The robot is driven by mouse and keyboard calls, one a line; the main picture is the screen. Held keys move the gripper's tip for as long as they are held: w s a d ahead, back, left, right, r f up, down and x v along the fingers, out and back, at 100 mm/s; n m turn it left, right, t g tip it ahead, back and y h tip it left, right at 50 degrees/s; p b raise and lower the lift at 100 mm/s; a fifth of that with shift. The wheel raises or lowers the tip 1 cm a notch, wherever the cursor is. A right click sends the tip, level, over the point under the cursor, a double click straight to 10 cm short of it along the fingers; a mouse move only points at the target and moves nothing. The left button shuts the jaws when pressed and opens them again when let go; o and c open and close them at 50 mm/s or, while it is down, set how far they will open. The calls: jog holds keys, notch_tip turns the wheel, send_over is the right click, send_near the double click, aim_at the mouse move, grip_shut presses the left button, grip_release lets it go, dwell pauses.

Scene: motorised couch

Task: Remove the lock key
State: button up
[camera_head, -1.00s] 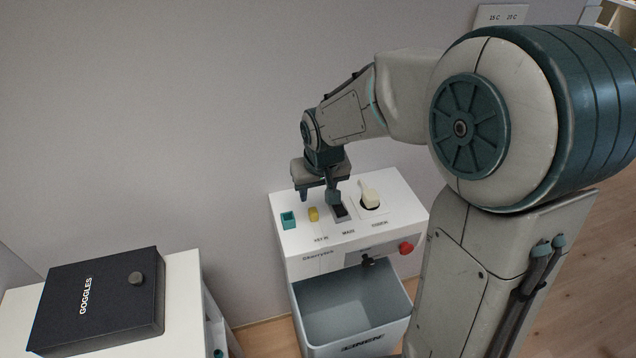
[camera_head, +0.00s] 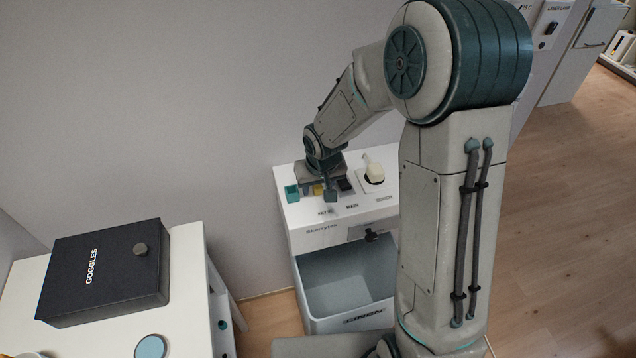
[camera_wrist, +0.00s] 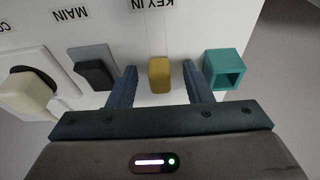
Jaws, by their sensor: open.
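The lock key is a small yellow piece (camera_wrist: 159,75) at the spot labelled KEY IN on top of the white control cabinet (camera_head: 310,222). In the head view the key (camera_head: 318,189) is partly hidden by my gripper. My gripper (camera_wrist: 160,75) is open, with one blue finger on each side of the key. Gaps show between the key and both fingers, so it does not look gripped. In the head view my gripper (camera_head: 322,192) points down at the cabinet top.
A teal square socket (camera_wrist: 224,69) sits beside the key. A black GOGGLES box (camera_head: 105,270) lies on the left table.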

grip_shut()
jog(key=c, duration=0.9)
grip_release()
grip_shut()
jog(key=shift+r, duration=0.15)
jog(key=shift+r+p, duration=1.8)
jog(key=shift+r, duration=0.5)
jog(key=shift+r, duration=0.1)
notch_tip(320, 180, up, 7)
jog(key=p, duration=0.5)
